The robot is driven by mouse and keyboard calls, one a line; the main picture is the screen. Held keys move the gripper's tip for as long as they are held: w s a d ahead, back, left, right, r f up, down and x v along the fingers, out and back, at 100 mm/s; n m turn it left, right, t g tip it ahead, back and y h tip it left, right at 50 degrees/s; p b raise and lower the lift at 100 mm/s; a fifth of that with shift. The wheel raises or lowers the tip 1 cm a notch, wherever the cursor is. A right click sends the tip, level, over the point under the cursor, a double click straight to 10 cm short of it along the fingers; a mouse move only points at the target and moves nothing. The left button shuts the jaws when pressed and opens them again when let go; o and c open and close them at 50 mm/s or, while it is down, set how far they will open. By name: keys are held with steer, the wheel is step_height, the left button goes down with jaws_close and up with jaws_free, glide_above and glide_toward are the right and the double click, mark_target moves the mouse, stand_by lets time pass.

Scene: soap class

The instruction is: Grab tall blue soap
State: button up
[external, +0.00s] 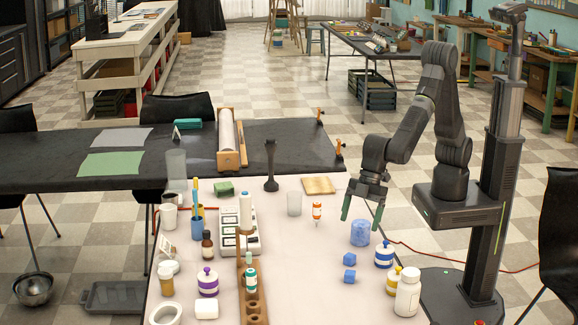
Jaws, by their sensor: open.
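A blue cylinder-shaped soap (360,234) stands upright on the white table, towards its right edge; it is the tallest of the plain blue pieces. Two small blue cubes lie in front of it, one cube (349,259) nearer to it and another cube (349,275) closer to the camera. My gripper (360,223) points down with its green fingers apart and empty. In the picture its fingertips lie just above and to either side of the cylinder's top. I cannot tell their exact depth or whether they touch it.
Close to the cylinder's right are a blue-and-white jar (384,255), a yellow-lidded jar (391,280) and a white bottle (407,292). The table (310,290) is clear left of the cubes.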

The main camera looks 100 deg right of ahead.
step_height(320, 180, up, 4)
steer(key=f+m+g+h, duration=0.1)
steer(key=m+g+h, duration=0.2)
steer(key=m, duration=0.6)
glide_above(361, 223)
step_height(361, 223, down, 13)
steer(key=shift+b, duration=0.35)
steer(key=c, duration=1.2)
